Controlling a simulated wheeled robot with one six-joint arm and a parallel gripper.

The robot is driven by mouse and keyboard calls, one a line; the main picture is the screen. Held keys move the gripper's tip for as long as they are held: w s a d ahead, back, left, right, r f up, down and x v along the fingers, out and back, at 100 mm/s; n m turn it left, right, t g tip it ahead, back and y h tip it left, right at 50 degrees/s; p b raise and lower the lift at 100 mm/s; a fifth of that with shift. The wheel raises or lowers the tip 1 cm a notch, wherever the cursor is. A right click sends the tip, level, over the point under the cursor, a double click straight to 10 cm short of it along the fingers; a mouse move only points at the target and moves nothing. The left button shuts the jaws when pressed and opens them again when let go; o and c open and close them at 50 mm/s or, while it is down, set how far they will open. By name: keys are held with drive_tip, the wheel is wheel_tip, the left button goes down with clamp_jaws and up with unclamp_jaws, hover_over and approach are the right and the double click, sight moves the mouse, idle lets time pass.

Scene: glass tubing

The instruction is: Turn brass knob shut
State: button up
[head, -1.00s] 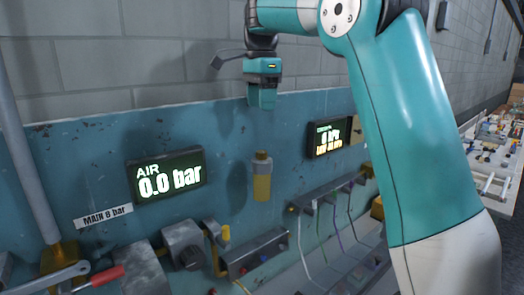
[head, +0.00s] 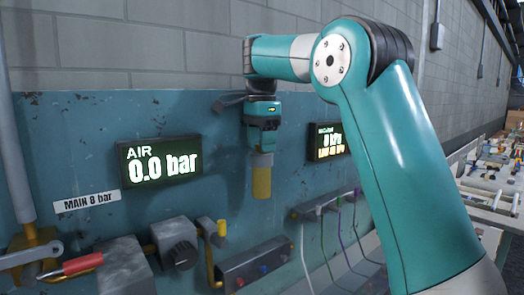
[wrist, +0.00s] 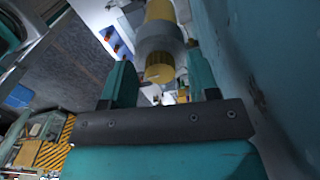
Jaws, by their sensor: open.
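A yellow cylinder (head: 262,182) with a grey collar (head: 262,160) stands upright in front of the blue wall panel. In the wrist view the yellow cylinder (wrist: 160,12) is at the top, and a ribbed brass knob (wrist: 160,73) shows at the near end of its grey collar (wrist: 160,47). My gripper (head: 262,148) points down right above the collar, in line with it. In the wrist view its open fingers (wrist: 160,82) show on either side of the brass knob. I cannot tell how far the fingertips reach down around it.
An AIR display (head: 160,163) reads 0.0 bar; another display (head: 332,143) is to the right. A red-handled lever (head: 82,264), grey blocks, a yellow-tipped fitting (head: 221,228) and a switch box (head: 255,266) line the panel below. A cluttered table (head: 500,165) stands far right.

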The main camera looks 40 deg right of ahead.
drive_tip(key=c, duration=0.9)
drive_tip(key=shift+c, duration=0.2)
drive_tip(key=n, duration=0.4)
drive_tip(key=shift+n, duration=0.4)
drive_tip(key=n, duration=0.4)
drive_tip(key=shift+n, duration=0.3)
drive_tip(key=n, duration=0.4)
drive_tip(key=shift+n, duration=2.1)
